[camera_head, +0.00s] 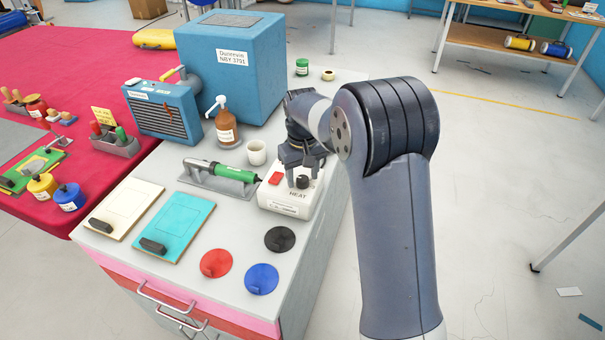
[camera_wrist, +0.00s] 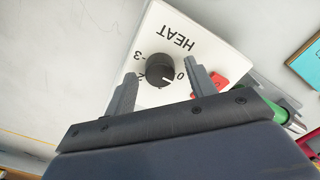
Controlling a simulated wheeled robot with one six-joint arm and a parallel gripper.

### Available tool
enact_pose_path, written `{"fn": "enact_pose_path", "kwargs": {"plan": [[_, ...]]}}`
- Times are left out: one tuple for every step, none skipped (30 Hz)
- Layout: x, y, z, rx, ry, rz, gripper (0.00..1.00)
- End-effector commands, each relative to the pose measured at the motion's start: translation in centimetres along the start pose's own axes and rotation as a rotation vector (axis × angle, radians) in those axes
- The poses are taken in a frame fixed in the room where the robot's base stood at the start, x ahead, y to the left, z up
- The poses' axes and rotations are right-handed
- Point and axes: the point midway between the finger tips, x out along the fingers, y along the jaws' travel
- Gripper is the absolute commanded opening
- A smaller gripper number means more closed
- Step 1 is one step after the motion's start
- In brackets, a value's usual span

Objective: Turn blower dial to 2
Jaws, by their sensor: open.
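A white control box (camera_head: 290,200) marked HEAT sits on the grey bench top and also shows upside down in the wrist view (camera_wrist: 170,30). Its black dial (camera_wrist: 160,72) has a white pointer line on the side towards the 0. A 3 is readable on the opposite side; the other numbers are partly hidden. The dial also shows in the head view (camera_head: 303,182). My gripper (camera_head: 303,174) is open above the box. In the wrist view its fingers (camera_wrist: 160,70) stand on either side of the dial, with gaps visible. Whether they reach down to dial height is unclear.
A red switch (camera_head: 276,179) is beside the dial. A green-handled tool (camera_head: 228,173) rests on a grey stand left of the box, with a white cup (camera_head: 257,152) behind. Black (camera_head: 280,239), red (camera_head: 216,263) and blue (camera_head: 261,279) discs lie in front.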

Motion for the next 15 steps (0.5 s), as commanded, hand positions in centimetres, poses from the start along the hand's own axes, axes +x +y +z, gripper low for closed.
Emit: {"fn": "enact_pose_path", "kwargs": {"plan": [[0.02, 0.0, 0.0, 0.0, 0.0, 0.0, 0.53], [0.02, 0.0, 0.0, 0.0, 0.0, 0.0, 0.53], [0.01, 0.0, 0.0, 0.0, 0.0, 0.0, 0.53], [0.01, 0.0, 0.0, 0.0, 0.0, 0.0, 0.53], [0.01, 0.0, 0.0, 0.0, 0.0, 0.0, 0.53], [0.0, 0.0, 0.0, 0.0, 0.0, 0.0, 0.5], [0.0, 0.0, 0.0, 0.0, 0.0, 0.0, 0.48], [0.0, 0.0, 0.0, 0.0, 0.0, 0.0, 0.45], [-0.01, 0.0, 0.0, 0.0, 0.0, 0.0, 0.42], [-0.01, 0.0, 0.0, 0.0, 0.0, 0.0, 0.4], [-0.01, 0.0, 0.0, 0.0, 0.0, 0.0, 0.37], [-0.01, 0.0, 0.0, 0.0, 0.0, 0.0, 0.34], [-0.01, 0.0, 0.01, 0.0, 0.0, 0.0, 0.31], [-0.02, 0.0, 0.0, 0.0, 0.0, 0.0, 0.29], [-0.02, 0.0, 0.0, 0.0, 0.0, 0.0, 0.26]]}}
